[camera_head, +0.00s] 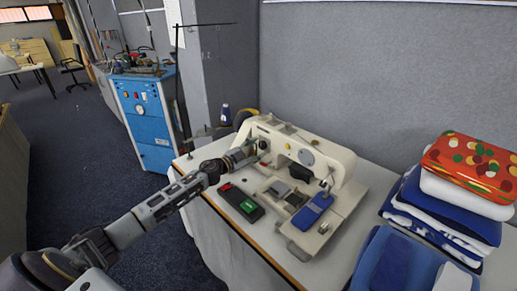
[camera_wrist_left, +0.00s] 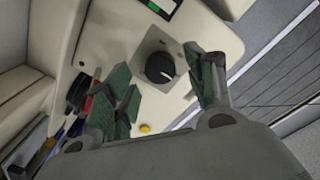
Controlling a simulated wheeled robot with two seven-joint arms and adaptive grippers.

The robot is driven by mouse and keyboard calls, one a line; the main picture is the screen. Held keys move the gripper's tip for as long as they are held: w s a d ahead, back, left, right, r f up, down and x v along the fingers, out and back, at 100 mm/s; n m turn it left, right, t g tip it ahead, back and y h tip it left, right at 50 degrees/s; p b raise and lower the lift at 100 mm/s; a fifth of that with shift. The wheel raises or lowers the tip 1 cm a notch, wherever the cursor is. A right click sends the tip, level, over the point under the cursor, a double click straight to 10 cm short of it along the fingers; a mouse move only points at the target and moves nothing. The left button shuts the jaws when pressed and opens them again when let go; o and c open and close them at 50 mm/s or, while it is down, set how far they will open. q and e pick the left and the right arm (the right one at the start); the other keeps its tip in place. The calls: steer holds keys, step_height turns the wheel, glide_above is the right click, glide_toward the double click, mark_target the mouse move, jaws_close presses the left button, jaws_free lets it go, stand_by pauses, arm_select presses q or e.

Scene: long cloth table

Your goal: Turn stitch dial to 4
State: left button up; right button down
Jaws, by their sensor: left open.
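The cream sewing machine (camera_head: 315,150) stands on the table. In the left wrist view its black stitch dial (camera_wrist_left: 160,68) sits on a grey square plate, with a small white mark on its face. The numbers around it are too small to read. My left gripper (camera_head: 251,152) is at the left end of the machine. In the left wrist view its green-padded fingers (camera_wrist_left: 163,80) are open, one on each side of the dial. Gaps show beside the dial, and I see no contact. In the head view I cannot make out the dial clearly near the gripper. My right gripper is not in view.
A green-lit display (camera_wrist_left: 166,6) and a yellow button (camera_wrist_left: 144,128) are near the dial. A black box with red and green parts (camera_head: 241,202) lies before the machine. Folded cloths (camera_head: 440,200) are stacked at right. A grey partition (camera_head: 380,75) stands behind.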

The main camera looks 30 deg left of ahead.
arm_select(q)
steer(key=shift+x, duration=0.85)
steer(key=shift+c, duration=0.5)
steer(key=c, duration=1)
